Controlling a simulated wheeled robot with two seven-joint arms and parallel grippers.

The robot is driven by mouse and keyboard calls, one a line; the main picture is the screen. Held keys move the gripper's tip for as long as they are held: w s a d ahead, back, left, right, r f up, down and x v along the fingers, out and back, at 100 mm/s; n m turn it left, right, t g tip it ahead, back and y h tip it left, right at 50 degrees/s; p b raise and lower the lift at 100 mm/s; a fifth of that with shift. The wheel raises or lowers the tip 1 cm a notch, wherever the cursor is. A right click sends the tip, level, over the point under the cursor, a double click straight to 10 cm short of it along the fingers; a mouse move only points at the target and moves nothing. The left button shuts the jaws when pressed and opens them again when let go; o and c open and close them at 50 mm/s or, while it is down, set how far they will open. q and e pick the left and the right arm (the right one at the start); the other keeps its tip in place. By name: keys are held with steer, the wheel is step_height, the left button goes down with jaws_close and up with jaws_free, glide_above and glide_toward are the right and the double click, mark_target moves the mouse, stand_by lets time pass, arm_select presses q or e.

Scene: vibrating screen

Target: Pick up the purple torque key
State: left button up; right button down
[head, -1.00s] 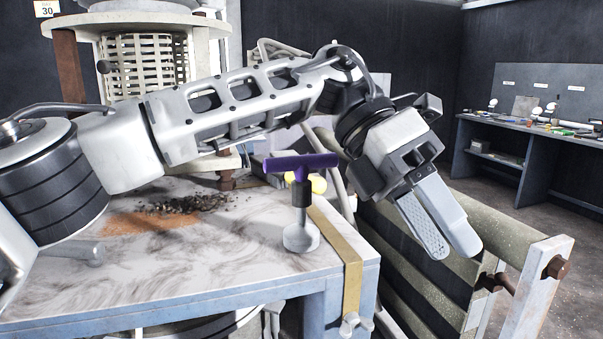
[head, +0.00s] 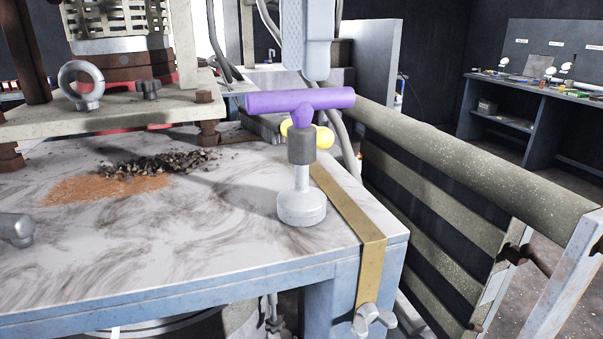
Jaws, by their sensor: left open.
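The purple torque key (head: 301,102) stands upright on the marbled tabletop near its right edge. It has a purple T-handle, a dark collar and a pale metal shaft with a round foot (head: 302,206). My left gripper (head: 308,60) comes down from the top edge of the head view. Its fingers point down, with the tips just above the purple handle in the picture. It is open and empty, and the rest of it is cut off by the frame. Whether the fingers are over or behind the handle is hard to tell. My right gripper is not in view.
A yellow knob (head: 323,137) shows behind the key. A brass strip (head: 350,215) runs along the table's right side. Dark gravel and orange powder (head: 105,188) lie to the left, below the sieve stand. A slatted conveyor frame (head: 450,150) stands at right.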

mark_target(302, 90)
arm_select(q)
steer(key=f, duration=0.3)
steer(key=f+b, duration=0.1)
steer(key=f, duration=0.1)
steer(key=shift+s+a+f, duration=0.1)
steer(key=shift+s+f, duration=0.25)
steer(key=shift+f, duration=0.45)
jaws_close()
